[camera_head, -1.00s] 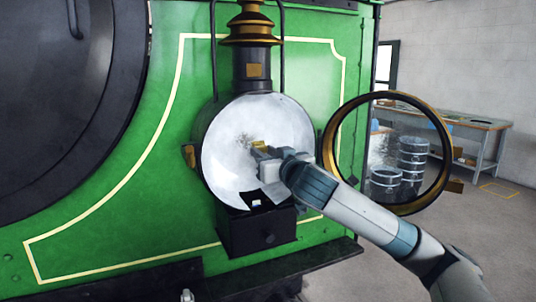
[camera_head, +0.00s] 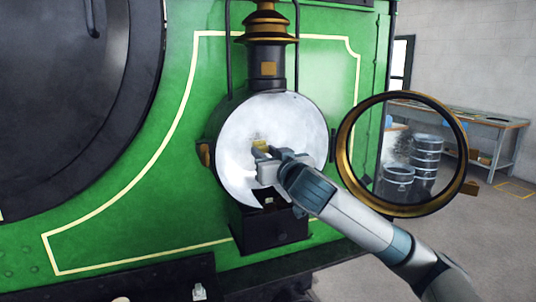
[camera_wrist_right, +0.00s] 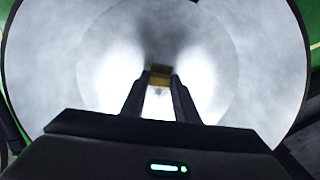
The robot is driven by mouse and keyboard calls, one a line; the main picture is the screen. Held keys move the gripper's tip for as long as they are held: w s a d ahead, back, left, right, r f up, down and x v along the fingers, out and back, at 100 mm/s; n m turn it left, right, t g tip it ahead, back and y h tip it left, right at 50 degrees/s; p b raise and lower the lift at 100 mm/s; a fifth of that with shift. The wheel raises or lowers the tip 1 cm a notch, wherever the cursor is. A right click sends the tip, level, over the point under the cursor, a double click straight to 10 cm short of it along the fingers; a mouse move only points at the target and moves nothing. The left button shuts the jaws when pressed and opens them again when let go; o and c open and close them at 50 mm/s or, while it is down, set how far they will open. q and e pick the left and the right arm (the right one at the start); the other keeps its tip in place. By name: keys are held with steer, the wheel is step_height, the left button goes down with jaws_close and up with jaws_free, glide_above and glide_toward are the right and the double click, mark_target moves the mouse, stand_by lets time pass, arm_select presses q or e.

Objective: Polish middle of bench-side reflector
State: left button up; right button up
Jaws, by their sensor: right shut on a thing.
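The right wrist view shows the pad (camera_wrist_right: 159,72) between the fingertips (camera_wrist_right: 158,88), near the middle of the reflector (camera_wrist_right: 60,60). I cannot tell whether the pad touches the surface. My left gripper is not in view.
The lamp's brass-rimmed glass door (camera_head: 350,170) stands open on the right, with a dark smudge on its glass. Drums (camera_head: 425,155) show through it. A workbench (camera_head: 490,128) stands behind. The black lamp chimney (camera_head: 265,70) rises above the reflector.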

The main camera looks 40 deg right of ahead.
steer(key=shift+w+a+p, duration=0.2)
steer(key=shift+a+p, duration=0.1)
steer(key=shift+a, duration=0.5)
steer(key=shift+w+a+p, duration=0.2)
steer(key=shift+a+p, duration=0.05)
steer(key=shift+a, duration=0.5)
steer(key=shift+r, duration=0.15)
steer(key=shift+r+p, duration=0.5)
steer(key=shift+p, duration=0.1)
steer(key=shift+s+d, duration=0.1)
steer(key=shift+d, duration=0.4)
steer(key=shift+s+d+b, duration=0.25)
steer(key=shift+d+b, duration=0.1)
steer(key=shift+d, duration=0.85)
steer(key=shift+r, duration=0.1)
